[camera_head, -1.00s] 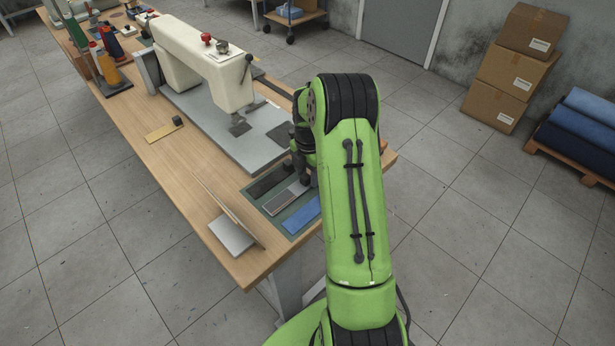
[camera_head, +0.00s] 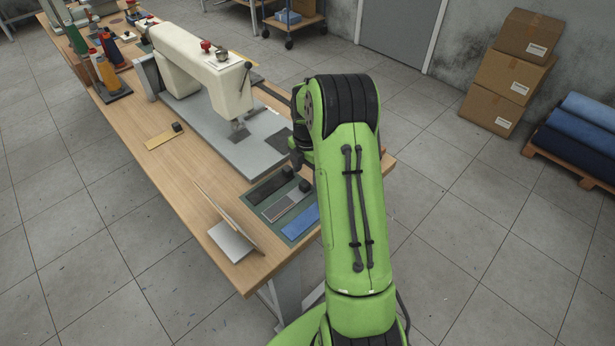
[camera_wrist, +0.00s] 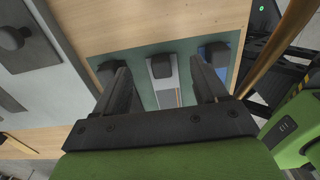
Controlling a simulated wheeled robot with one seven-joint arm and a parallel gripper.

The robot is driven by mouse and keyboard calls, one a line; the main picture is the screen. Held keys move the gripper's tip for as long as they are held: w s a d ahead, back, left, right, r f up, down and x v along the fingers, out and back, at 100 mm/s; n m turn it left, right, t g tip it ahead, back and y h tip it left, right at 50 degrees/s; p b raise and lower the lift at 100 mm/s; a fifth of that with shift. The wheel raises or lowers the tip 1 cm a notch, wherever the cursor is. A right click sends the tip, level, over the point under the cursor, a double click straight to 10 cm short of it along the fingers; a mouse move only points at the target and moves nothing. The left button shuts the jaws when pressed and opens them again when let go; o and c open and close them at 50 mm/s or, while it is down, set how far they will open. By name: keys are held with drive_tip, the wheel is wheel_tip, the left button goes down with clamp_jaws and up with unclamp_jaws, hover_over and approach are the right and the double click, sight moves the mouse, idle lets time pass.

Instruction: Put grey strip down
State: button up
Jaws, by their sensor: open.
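The grey strip (camera_head: 287,206) lies flat on the dark green mat (camera_head: 312,233), between a black strip (camera_head: 266,189) and a blue strip (camera_head: 300,222). It has a dark block at its far end. In the wrist view, the grey strip (camera_wrist: 166,90) shows between the two fingers of my gripper (camera_wrist: 159,68). My gripper is open and empty, apart from the strip and above it. In the head view my arm hides most of the gripper.
The sewing machine (camera_head: 205,72) on its grey plate stands beyond the mat. A thin upright panel with a pale foot (camera_head: 231,243) stands left of the mat. A yellow strip (camera_head: 159,141) lies farther left. Bare wood lies between them.

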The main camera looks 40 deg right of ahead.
drive_tip(key=s+a+r+m+t+p, duration=0.1)
drive_tip(key=s+a+r+m, duration=0.15)
drive_tip(key=r, duration=0.65)
drive_tip(key=s+a+r+m+p, duration=0.15)
drive_tip(key=a+r, duration=0.25)
drive_tip(key=r, duration=0.4)
drive_tip(key=s+a+r+m+t, duration=0.2)
drive_tip(key=s+a+r+m, duration=0.1)
drive_tip(key=s+a+m, duration=0.4)
drive_tip(key=s+a+r+m+t, duration=0.2)
drive_tip(key=s+a+m, duration=0.5)
drive_tip(key=s, duration=0.6)
drive_tip(key=shift+r+m+t+b, duration=0.3)
drive_tip(key=shift+r+m+b, duration=0.1)
drive_tip(key=shift+m, duration=0.4)
drive_tip(key=shift+s, duration=0.1)
wheel_tip(320, 180, up, 5)
drive_tip(key=p, duration=0.5)
drive_tip(key=shift+r, duration=0.15)
